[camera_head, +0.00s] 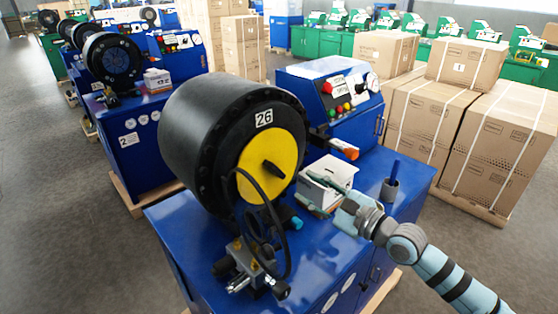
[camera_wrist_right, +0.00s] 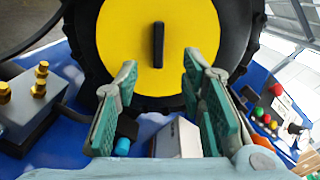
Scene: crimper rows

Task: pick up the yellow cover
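The yellow cover (camera_head: 270,166) is a round disc with a black bar handle, set in the front of the black crimper head marked 26 (camera_head: 200,125). It also shows in the right wrist view (camera_wrist_right: 185,35), ahead of my right gripper, with its handle (camera_wrist_right: 158,45) upright between the fingers. My right gripper (camera_wrist_right: 158,85) is open and empty, its green-padded fingers spread below and short of the cover. In the head view my right gripper (camera_head: 325,197) is to the right of the cover, by the white box. My left gripper is in neither view.
A black hose loops in front of the cover to a grey valve block (camera_head: 250,265). The control panel (camera_head: 340,95) stands behind. Cartons (camera_head: 490,150) are at the right.

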